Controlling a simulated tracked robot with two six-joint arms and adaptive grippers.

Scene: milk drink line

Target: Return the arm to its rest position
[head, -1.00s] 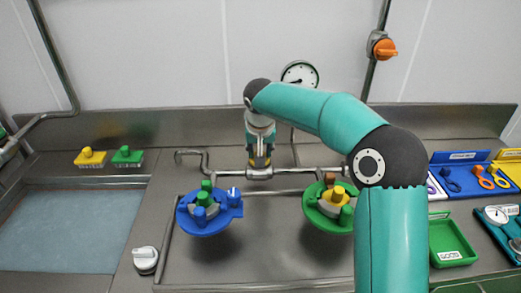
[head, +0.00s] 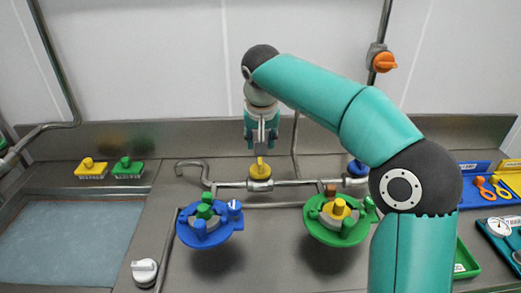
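My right arm comes in from the right and arches over the bench. Its gripper (head: 262,146) points down in the middle, just above the yellow valve handle (head: 260,167) on the horizontal steel pipe. A small gap seems to separate them, so the handle looks free. The fingers are small and dark, and I cannot tell whether they are open or shut. My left arm and gripper are not in view.
A blue fixture (head: 209,234) and a green fixture (head: 336,229) with coloured knobs stand below the pipe. A blue valve knob (head: 357,168) sits beside my forearm. Yellow (head: 90,172) and green (head: 127,171) brushes lie at left, near a sink (head: 62,243). A green tray (head: 466,262) is partly hidden by my arm.

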